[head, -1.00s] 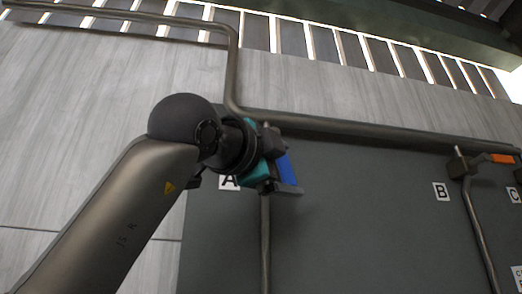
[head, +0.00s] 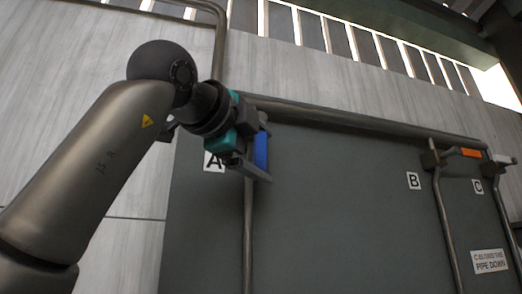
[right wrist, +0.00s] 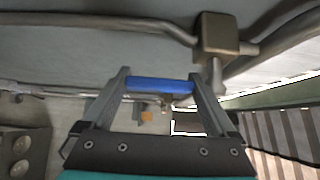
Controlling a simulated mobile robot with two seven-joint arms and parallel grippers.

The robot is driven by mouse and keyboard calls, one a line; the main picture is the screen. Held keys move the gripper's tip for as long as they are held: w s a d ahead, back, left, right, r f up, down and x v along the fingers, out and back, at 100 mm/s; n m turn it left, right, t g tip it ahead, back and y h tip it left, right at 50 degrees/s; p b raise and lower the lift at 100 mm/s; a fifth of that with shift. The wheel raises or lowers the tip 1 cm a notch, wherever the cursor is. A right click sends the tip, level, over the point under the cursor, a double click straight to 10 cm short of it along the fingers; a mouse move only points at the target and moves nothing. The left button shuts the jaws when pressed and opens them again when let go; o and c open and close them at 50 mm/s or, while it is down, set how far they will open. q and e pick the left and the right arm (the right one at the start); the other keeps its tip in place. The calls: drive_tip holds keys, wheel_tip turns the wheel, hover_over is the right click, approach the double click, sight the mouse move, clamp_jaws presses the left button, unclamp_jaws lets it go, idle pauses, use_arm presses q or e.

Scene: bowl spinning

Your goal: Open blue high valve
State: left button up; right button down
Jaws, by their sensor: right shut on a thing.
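The blue valve handle (head: 261,150) is at valve A on the wall panel, at the top of a vertical pipe (head: 248,240). It points roughly downward in the head view. My right gripper (head: 258,148) is at the handle, its fingers on either side of it. In the right wrist view the blue handle (right wrist: 160,85) lies across between the two fingertips, held by them. The valve body (right wrist: 217,34) shows above it to the right. The gripper hides part of valve A in the head view. My left gripper is not in view.
A thick pipe (head: 340,119) runs along the panel top. To the right are valve B with an orange handle (head: 471,153) and valve C with a white handle (head: 503,160). A sign (head: 489,261) is at lower right. The panel (head: 330,220) between A and B is clear.

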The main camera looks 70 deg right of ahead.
unclamp_jaws()
drive_tip(key=shift+a, duration=0.1)
drive_tip(key=w+a+b, duration=0.1)
drive_tip(key=a+b, duration=0.1)
drive_tip(key=a, duration=1.3)
